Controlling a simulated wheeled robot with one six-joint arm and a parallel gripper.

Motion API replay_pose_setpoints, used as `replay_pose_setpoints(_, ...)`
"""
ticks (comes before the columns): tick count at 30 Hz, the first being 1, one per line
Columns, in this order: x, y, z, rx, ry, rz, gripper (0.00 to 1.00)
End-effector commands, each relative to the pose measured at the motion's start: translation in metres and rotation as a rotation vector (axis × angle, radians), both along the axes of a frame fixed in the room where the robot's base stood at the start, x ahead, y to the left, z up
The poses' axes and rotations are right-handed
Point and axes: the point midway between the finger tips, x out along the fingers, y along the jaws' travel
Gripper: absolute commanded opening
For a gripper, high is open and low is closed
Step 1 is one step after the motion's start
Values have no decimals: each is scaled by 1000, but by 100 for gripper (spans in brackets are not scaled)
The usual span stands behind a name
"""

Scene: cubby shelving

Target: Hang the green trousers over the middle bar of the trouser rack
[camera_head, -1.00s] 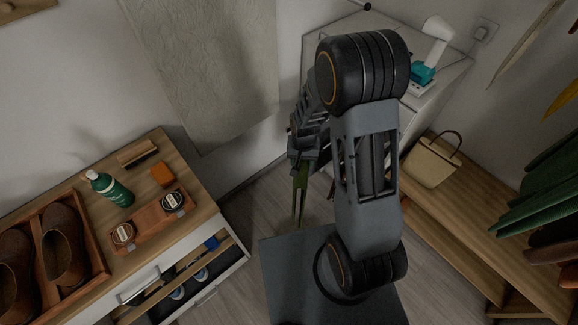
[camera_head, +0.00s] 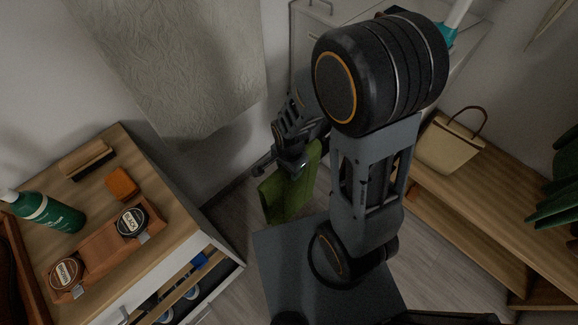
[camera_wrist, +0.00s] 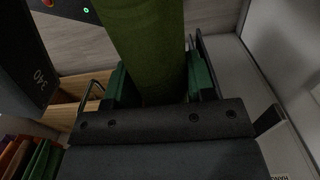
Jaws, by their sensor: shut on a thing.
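The green trousers (camera_head: 289,190) hang from my gripper (camera_head: 300,158) in the head view, in front of the wall and above the floor. In the wrist view the green cloth (camera_wrist: 146,45) fills the upper middle and runs between the fingers of my gripper (camera_wrist: 157,82). My gripper is shut on the trousers. Part of the cloth is hidden behind my arm in the head view.
A wooden-topped drawer unit (camera_head: 158,198) stands at the left with a green bottle (camera_head: 47,211), brush and shoe-polish tins. A bench with a beige bag (camera_head: 447,143) is at the right. A white cabinet (camera_head: 312,22) stands behind my arm. Dark green clothes hang at the far right.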

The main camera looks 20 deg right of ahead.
Motion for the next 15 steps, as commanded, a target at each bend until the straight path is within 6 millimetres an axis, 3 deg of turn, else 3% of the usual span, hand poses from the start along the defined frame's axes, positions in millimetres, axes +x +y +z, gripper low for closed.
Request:
replay_pose_setpoints(9, -1, 2, 1, 0, -1, 3, 0)
replay_pose_setpoints(15, 6, -9, 0, 0, -2, -1, 0)
